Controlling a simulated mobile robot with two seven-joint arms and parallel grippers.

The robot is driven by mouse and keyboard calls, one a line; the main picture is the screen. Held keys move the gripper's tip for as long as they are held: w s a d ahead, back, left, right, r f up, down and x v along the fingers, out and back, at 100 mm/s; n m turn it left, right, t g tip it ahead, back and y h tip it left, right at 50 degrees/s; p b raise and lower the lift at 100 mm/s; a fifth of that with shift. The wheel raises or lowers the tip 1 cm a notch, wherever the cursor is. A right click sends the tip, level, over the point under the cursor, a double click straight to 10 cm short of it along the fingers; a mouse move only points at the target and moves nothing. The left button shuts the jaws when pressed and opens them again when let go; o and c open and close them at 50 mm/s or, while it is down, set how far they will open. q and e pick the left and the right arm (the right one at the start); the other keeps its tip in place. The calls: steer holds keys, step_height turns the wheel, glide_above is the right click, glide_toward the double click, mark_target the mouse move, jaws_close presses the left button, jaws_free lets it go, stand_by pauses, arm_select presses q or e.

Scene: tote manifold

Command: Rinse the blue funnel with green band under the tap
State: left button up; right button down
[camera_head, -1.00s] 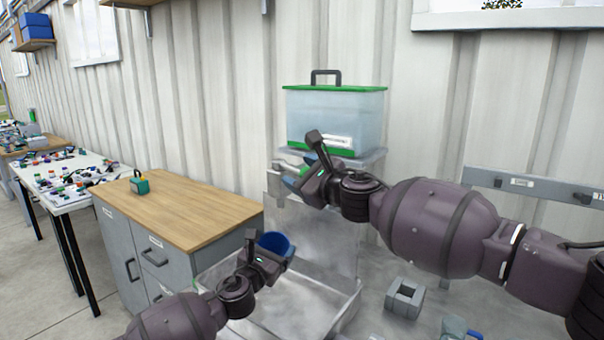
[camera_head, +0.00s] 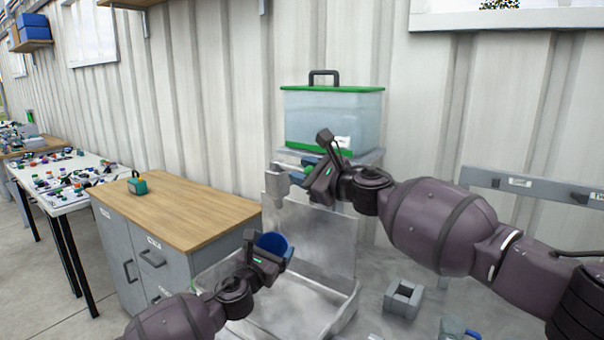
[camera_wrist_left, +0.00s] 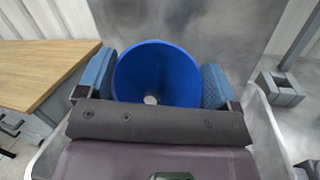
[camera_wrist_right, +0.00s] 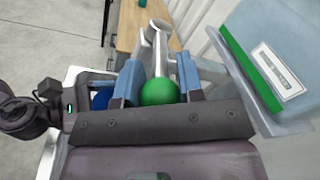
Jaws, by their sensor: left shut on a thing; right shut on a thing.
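The blue funnel (camera_head: 273,244) is held over the basin, its wide mouth facing up. It also shows in the left wrist view (camera_wrist_left: 157,75), where I look into its mouth and see the hole at the bottom; its green band is hidden. My left gripper (camera_head: 269,256) is shut on the funnel, one blue finger on each side. The grey tap (camera_head: 279,182) stands out below the tank, above the funnel. My right gripper (camera_head: 313,178) is shut on the tap's green round knob (camera_wrist_right: 159,92). I can make out no water stream.
A clear tank with a green lid (camera_head: 333,115) stands behind the right gripper. The grey basin (camera_head: 337,318) lies below both grippers. A grey square block (camera_head: 403,299) is right of it. A wood-topped cabinet (camera_head: 180,208) stands left.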

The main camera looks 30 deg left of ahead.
steer(key=shift+w+d+r+n+g, duration=0.1)
steer(key=shift+w+n+g, duration=0.3)
steer(key=shift+g, duration=0.3)
steer(key=shift+w+r+n+g, duration=0.1)
steer(key=shift+w+n+g, duration=0.2)
steer(key=shift+n+g, duration=0.3)
steer(key=c, duration=0.8)
jaws_free()
steer(key=shift+f, duration=0.15)
steer(key=shift+o, duration=0.2)
steer(key=d, duration=1.2)
steer(key=shift+s, duration=0.4)
arm_select(q)
steer(key=shift+s, duration=0.1)
